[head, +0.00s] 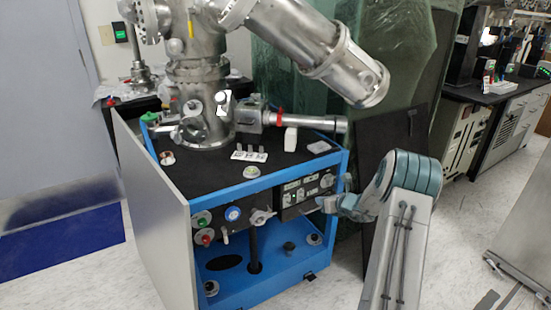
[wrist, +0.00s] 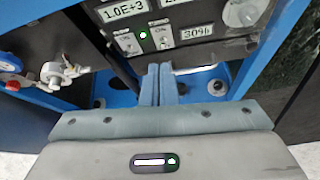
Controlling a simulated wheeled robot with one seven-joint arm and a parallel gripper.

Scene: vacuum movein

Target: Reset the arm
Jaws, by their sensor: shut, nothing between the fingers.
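My gripper (head: 322,203) is at the right front of the blue-framed vacuum cart (head: 345,165), close to its black control panel (head: 310,186). My arm reaches in from the lower right and is bent. In the wrist view my gripper's two fingers (wrist: 158,76) lie together, with nothing between them. Beyond the fingertips the panel shows a label "1.0E+3" (wrist: 125,10), a lit green light (wrist: 143,34) and a "30%" label (wrist: 197,33). I cannot tell whether the fingertips touch the panel.
A steel vacuum chamber (head: 203,95) stands on the cart. A grey side panel (head: 160,220) stands at the cart's left. Valve knobs (head: 202,218) line its front left. A dark board (head: 385,150) leans behind my arm.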

